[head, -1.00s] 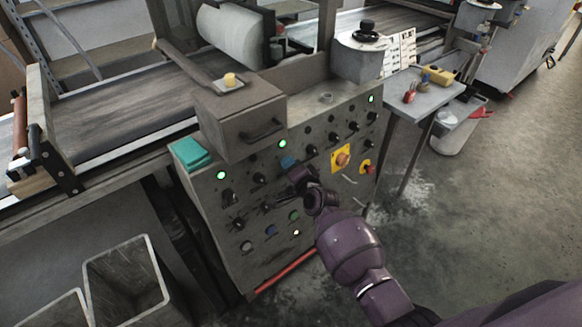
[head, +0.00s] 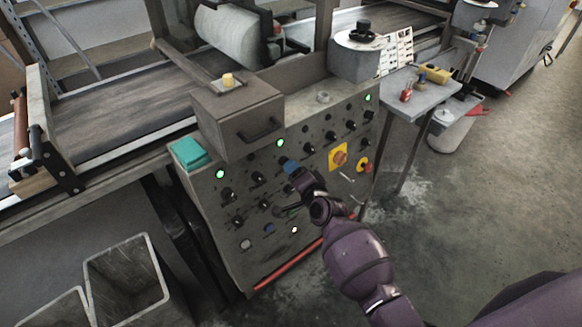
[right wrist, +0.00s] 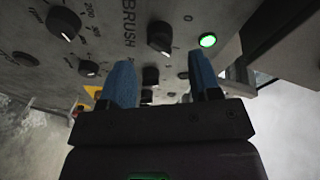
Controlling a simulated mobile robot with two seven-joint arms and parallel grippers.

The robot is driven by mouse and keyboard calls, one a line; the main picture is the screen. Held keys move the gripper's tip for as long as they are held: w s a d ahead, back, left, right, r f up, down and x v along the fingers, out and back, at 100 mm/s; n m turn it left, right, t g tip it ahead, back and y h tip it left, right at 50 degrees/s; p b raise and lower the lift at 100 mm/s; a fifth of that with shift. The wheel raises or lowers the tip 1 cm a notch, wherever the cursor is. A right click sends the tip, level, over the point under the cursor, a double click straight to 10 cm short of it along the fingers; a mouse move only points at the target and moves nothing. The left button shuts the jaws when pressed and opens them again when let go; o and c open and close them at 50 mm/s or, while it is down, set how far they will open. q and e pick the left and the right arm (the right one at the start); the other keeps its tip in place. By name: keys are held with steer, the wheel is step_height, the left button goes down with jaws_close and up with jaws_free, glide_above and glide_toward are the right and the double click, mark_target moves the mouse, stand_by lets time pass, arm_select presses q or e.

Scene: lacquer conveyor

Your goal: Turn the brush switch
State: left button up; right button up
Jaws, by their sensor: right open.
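The brush switch (right wrist: 160,38) is a black rotary knob with a white pointer line, beside the word BRUSH and a lit green lamp, in the right wrist view. My right gripper (right wrist: 162,80) is open, with blue fingertips on either side of an empty gap. The knob appears just beyond this gap, between the fingertips' directions; I see no contact. In the head view my right gripper (head: 291,167) is in front of the control panel (head: 262,205), below the middle green lamp (head: 280,142), and seems to hide the switch there. My left gripper is not in view.
Other black knobs (right wrist: 63,22) surround the switch. A yellow-backed switch (head: 338,156) and a red stop button (head: 362,165) are to the right on the panel. A box with a handle (head: 238,118) juts out above. A small side table (head: 420,97) stands at right.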

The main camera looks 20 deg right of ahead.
steer(key=v, duration=0.6)
steer(key=shift+s+p, duration=0.2)
steer(key=shift+p, duration=0.25)
steer(key=s+d+f+n+g, duration=0.1)
steer(key=s+n, duration=0.3)
steer(key=s, duration=0.5)
steer(key=s+d+f+n+g+h, duration=0.1)
steer(key=s+d+f+n+g, duration=0.1)
steer(key=s, duration=0.7)
steer(key=s+d+f+n+g+h, duration=0.1)
steer(key=s+d+f+n+g, duration=0.1)
steer(key=s+n, duration=0.4)
steer(key=s+d+f, duration=0.1)
steer(key=s+f, duration=0.1)
steer(key=s, duration=0.1)
steer(key=shift+n, duration=0.4)
steer(key=shift+d, duration=0.1)
stand_by(0.3)
